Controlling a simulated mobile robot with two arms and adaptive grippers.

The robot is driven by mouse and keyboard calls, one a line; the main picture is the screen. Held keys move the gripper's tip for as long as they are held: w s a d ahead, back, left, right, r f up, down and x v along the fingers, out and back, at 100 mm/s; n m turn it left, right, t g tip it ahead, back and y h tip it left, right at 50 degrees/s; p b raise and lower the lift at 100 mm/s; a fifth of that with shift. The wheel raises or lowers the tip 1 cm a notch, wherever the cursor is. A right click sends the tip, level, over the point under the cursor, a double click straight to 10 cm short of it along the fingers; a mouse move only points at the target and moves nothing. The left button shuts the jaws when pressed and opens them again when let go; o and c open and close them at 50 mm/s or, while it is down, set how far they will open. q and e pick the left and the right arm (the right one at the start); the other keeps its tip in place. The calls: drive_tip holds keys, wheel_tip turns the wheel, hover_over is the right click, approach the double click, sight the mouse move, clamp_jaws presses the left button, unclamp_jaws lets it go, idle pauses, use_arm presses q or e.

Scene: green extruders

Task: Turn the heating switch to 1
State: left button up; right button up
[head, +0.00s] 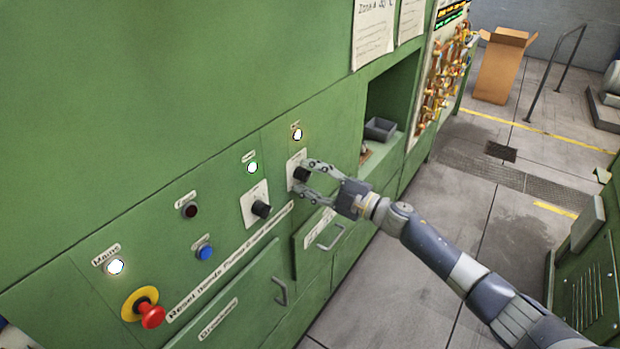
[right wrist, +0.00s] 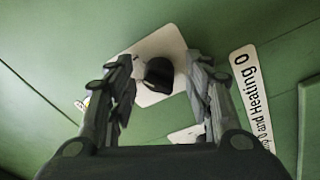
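The heating switch is a black rotary knob (head: 300,173) on a white plate (head: 292,164), the rightmost switch on the green panel. My right gripper (head: 304,178) reaches it from the right, with one finger above and one below the knob. In the right wrist view the knob (right wrist: 159,72) sits between the two open fingers (right wrist: 158,90), with a gap on each side. The pointer direction and plate markings cannot be read. A label strip (right wrist: 253,95) ending in "Heating 0" shows beside the plate. My left gripper is not in view.
A white lamp (head: 297,134) is lit above the heating switch. A red emergency button (head: 152,316) and drawer handles (head: 331,238) stick out.

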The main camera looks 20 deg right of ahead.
drive_tip(key=v, duration=1.2)
drive_tip(key=shift+f, duration=0.2)
